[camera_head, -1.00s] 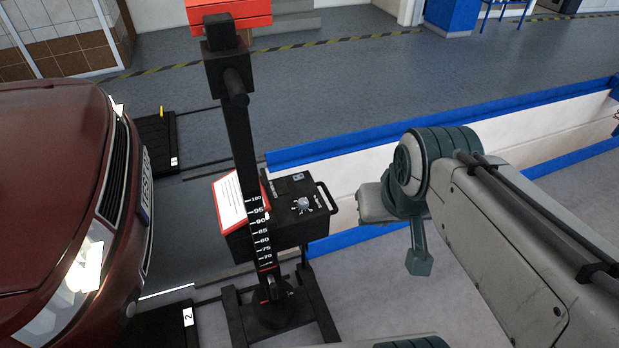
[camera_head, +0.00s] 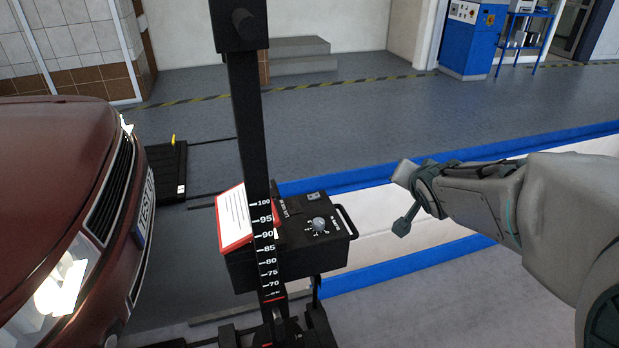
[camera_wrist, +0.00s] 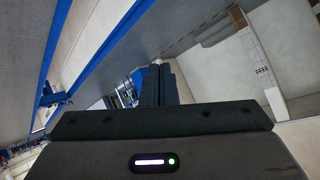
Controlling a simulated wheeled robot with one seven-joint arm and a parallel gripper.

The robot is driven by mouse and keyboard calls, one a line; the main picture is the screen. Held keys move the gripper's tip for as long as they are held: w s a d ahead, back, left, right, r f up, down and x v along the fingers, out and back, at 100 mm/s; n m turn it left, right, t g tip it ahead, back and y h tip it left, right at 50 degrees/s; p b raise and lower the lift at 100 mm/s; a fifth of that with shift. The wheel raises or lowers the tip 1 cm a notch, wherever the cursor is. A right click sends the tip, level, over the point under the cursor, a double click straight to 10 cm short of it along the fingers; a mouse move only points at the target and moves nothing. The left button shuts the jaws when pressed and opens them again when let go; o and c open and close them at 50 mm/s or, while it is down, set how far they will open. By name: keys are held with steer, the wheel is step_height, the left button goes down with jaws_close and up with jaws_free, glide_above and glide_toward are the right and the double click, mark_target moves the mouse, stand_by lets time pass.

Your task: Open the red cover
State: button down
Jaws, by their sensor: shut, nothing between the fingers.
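The red cover (camera_head: 237,240), with a white printed sheet on its face, sits tilted at the left end of the black box (camera_head: 300,258). The black post with the number scale hides part of its right side. My gripper (camera_head: 402,230) hangs in the air to the right of the box, apart from the box and the cover. In the wrist view its two dark fingers (camera_wrist: 166,86) are together, with nothing held. The cover does not show in the wrist view.
The black scaled post (camera_head: 252,140) stands in front of the box. A round knob (camera_head: 318,224) and a side handle (camera_head: 347,222) are on the box. A dark red car (camera_head: 60,190) stands at the left. A blue-edged low wall (camera_head: 370,186) runs behind the box.

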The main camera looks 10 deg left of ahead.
steer(key=w+a+f+m+y+b, duration=0.1)
steer(key=w+a+f+y+b, duration=0.2)
steer(key=f+b, duration=0.25)
steer(key=w+a+f+m+t+y+b, duration=0.1)
steer(key=w+a+f+y+b, duration=0.25)
steer(key=f, duration=0.35)
steer(key=w+a+f+y+b, duration=0.3)
steer(key=a+f+b, duration=0.1)
steer(key=f+b, duration=0.2)
step_height(320, 180, down, 10)
steer(key=s+a+m+g+y+b, duration=0.3)
steer(key=y+b, duration=0.8)
steer(key=b, duration=0.1)
steer(key=b+x, duration=0.5)
steer(key=x, duration=1.4)
steer(key=shift+w+a+r, duration=0.2)
steer(key=shift+w+a, duration=0.05)
steer(key=shift+w, duration=0.05)
steer(key=shift+r, duration=0.15)
